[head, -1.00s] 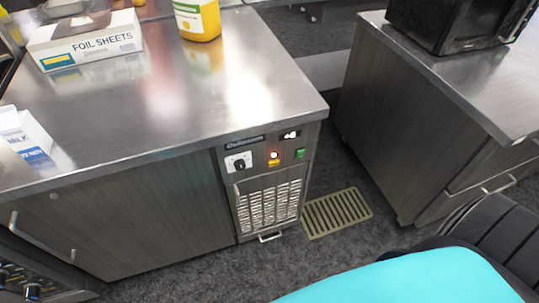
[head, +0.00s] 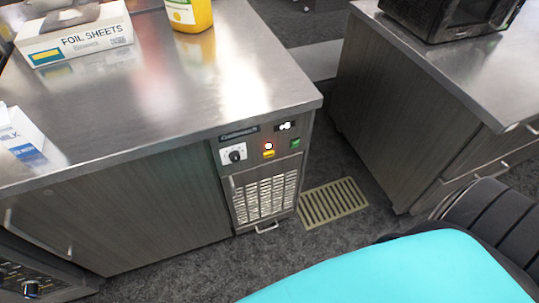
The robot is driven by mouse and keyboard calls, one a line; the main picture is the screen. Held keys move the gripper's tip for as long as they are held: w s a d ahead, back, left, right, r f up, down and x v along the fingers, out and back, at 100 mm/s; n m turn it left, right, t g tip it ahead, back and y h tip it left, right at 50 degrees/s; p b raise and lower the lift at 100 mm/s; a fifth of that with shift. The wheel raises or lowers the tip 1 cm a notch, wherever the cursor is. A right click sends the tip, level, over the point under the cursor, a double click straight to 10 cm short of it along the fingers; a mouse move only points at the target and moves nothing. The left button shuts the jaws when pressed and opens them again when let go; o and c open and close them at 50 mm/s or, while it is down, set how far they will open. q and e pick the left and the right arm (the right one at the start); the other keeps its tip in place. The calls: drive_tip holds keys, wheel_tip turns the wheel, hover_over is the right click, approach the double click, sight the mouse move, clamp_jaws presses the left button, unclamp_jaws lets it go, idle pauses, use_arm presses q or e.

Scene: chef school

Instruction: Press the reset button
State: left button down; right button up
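A control panel (head: 247,136) sits at the upper front of the steel-topped counter unit, above a vent grille. It has a black knob (head: 235,156) on a white plate, a small round button (head: 268,146) glowing white and red above a yellow label (head: 268,154), a small display (head: 285,126) and a green switch (head: 295,143). The lettering is too small to tell which control is the reset button. Neither of my grippers is in view, and nothing covers the panel.
The steel counter (head: 170,100) carries a foil sheets box (head: 85,40), a yellow bottle (head: 190,14) and a milk carton (head: 22,135). A second counter (head: 400,110) with a black microwave (head: 445,20) stands right. A floor grate (head: 332,202) lies in the gap. Floor before the panel is clear.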

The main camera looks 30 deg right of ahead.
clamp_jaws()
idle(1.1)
